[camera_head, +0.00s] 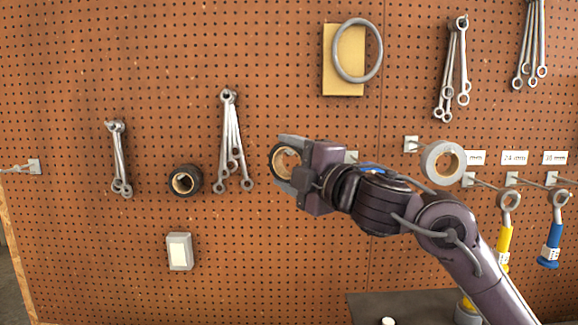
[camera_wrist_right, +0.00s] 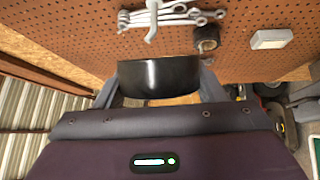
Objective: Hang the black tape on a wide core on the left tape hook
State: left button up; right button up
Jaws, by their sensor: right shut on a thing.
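The black tape roll (camera_wrist_right: 158,78) is held between the fingers of my right gripper (camera_head: 283,168) in the right wrist view. In the head view its tan core (camera_head: 286,163) shows at the fingertips, in front of the pegboard. A pale hook (camera_wrist_right: 152,28) sticks out from the board just beyond the roll in the wrist view; roll and hook look apart there. In the head view my gripper seems to cover this hook, so I cannot confirm which hook it is. My left gripper is in neither view.
Wrenches (camera_head: 232,140) hang left of my right gripper, with another black roll (camera_head: 185,181) beyond them. A white box (camera_head: 179,251) is below. A grey ring (camera_head: 358,51) hangs above.

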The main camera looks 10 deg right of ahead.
jog(key=w+d+f, duration=0.1)
jog(key=w, duration=0.5)
jog(key=shift+d+f, duration=0.15)
dwell(0.5)
dwell(0.6)
jog(key=o, duration=1.1)
jog(key=shift+w, duration=0.15)
